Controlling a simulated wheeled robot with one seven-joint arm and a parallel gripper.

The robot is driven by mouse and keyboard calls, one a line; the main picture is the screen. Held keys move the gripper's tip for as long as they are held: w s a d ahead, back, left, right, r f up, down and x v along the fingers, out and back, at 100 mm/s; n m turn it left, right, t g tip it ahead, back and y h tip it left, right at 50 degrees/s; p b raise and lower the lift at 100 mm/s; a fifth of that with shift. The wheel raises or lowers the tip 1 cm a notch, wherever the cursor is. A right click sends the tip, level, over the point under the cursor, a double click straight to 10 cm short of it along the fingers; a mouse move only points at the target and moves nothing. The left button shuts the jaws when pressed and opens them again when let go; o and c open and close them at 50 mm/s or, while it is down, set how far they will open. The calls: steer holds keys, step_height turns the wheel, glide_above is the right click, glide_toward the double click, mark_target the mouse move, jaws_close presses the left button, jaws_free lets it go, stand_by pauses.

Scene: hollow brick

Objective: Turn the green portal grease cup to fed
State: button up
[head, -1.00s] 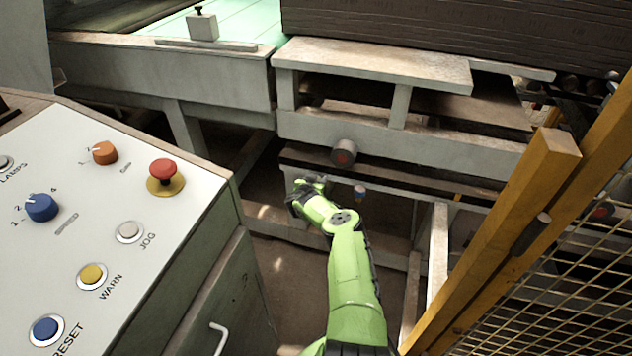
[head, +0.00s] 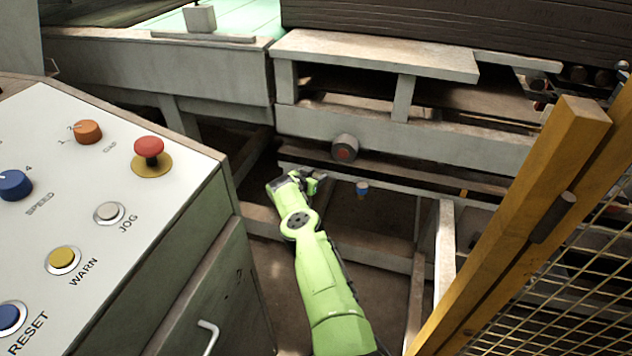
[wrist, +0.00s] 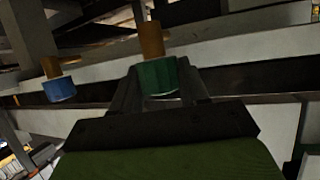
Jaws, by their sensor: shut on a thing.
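The green grease cup (wrist: 158,77) shows in the wrist view as a short dark-green cylinder with a brass-coloured stem (wrist: 151,40). It sits between the two fingers of my gripper (wrist: 160,88), which are shut on it. A blue cup (wrist: 59,90) with a similar stem is apart to the left in the wrist view. In the head view the blue cup (head: 362,188) hangs to the right of my gripper. Any fed marking is not visible.
A control console (head: 120,230) with knobs and buttons stands at the left. A yellow post (head: 520,220) with mesh fencing is at the right. The grey frame (head: 430,140) with a dark round roller end (head: 345,148) lies above my gripper.

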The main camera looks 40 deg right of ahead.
steer(key=o, duration=1)
steer(key=shift+c, duration=0.2)
steer(key=p+v, duration=1.3)
steer(key=v, duration=0.2)
steer(key=shift+a+r, duration=0.15)
steer(key=shift+a, duration=0.25)
steer(key=shift+c, duration=0.5)
